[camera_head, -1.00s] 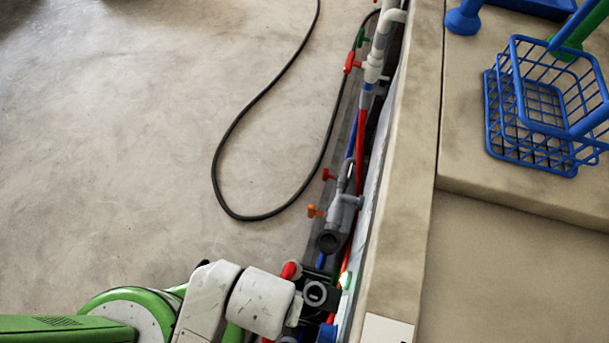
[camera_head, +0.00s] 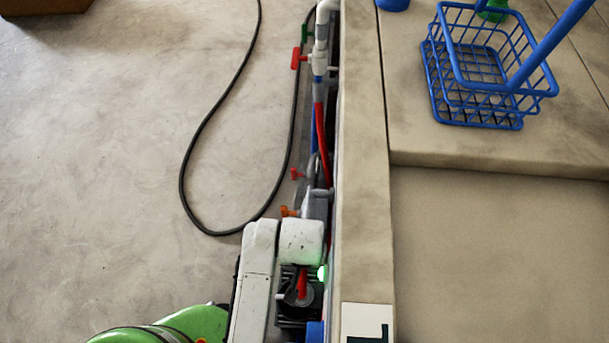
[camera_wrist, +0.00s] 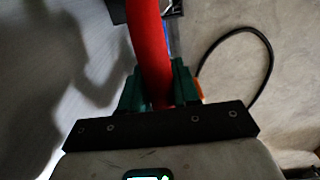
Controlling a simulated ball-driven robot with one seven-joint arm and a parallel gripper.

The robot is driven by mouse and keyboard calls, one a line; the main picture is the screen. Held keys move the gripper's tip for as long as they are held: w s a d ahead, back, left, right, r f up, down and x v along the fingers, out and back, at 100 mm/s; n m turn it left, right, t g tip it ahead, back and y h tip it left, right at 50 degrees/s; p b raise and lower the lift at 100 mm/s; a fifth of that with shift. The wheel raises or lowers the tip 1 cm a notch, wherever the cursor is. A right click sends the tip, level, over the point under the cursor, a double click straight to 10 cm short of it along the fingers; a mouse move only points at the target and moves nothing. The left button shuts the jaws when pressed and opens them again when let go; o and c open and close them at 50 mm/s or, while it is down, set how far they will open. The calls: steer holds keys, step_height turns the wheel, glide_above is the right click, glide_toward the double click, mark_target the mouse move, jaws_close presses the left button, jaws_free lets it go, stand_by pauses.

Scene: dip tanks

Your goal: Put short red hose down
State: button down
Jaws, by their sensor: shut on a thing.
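In the wrist view a thick red hose (camera_wrist: 149,45) runs down from the top edge between the two green fingers of my gripper (camera_wrist: 157,82). The fingers are shut on it, one on each side. Its upper end is outside that view. In the head view my arm hides most of the gripper at the bottom middle. A short red piece (camera_head: 302,281), probably the held hose, shows there beside the wall. I cannot tell whether the hose touches anything below.
Pipes with red valve handles (camera_head: 296,59) and a red line (camera_head: 321,140) run along the tan tank wall (camera_head: 362,150). A black hose (camera_head: 184,165) loops on the otherwise open floor at left. A blue wire basket (camera_head: 475,75) stands on the ledge at right.

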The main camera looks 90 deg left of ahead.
steer(key=shift+w+a+f+b, duration=0.1)
steer(key=shift+a+f+b, duration=0.1)
steer(key=shift+f, duration=0.75)
steer(key=shift+w+a+f+b, duration=0.1)
steer(key=shift+a+f, duration=0.05)
steer(key=shift+f, duration=0.8)
steer(key=c, duration=0.8)
jaws_free()
steer(key=shift+f, duration=0.15)
steer(key=shift+r+p, duration=0.5)
steer(key=shift+r, duration=3.4)
